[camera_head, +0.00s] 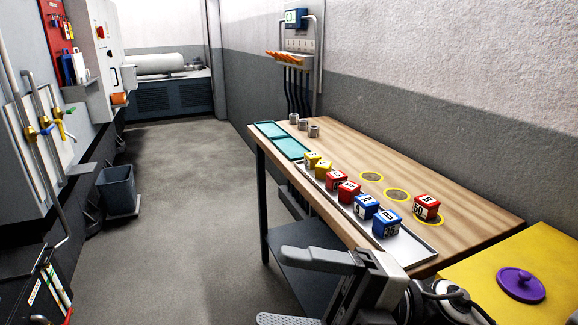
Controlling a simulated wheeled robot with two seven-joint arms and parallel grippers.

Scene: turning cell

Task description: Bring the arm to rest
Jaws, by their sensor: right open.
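My right gripper (274,287) is at the bottom centre, in front of the near edge of the wooden workbench (460,210). Its two fingers point left and stand apart, with nothing seen between them. The lower finger is cut off by the bottom edge of the picture. My right arm's wrist and cables show at the lower right. My left gripper is out of the picture.
A grey tray (419,246) on the bench holds yellow, red and blue numbered blocks. Another red block (427,207) stands on a yellow ring, beside two empty rings. Teal trays (290,149) lie farther back. A purple knobbed disc (521,285) lies on a yellow surface.

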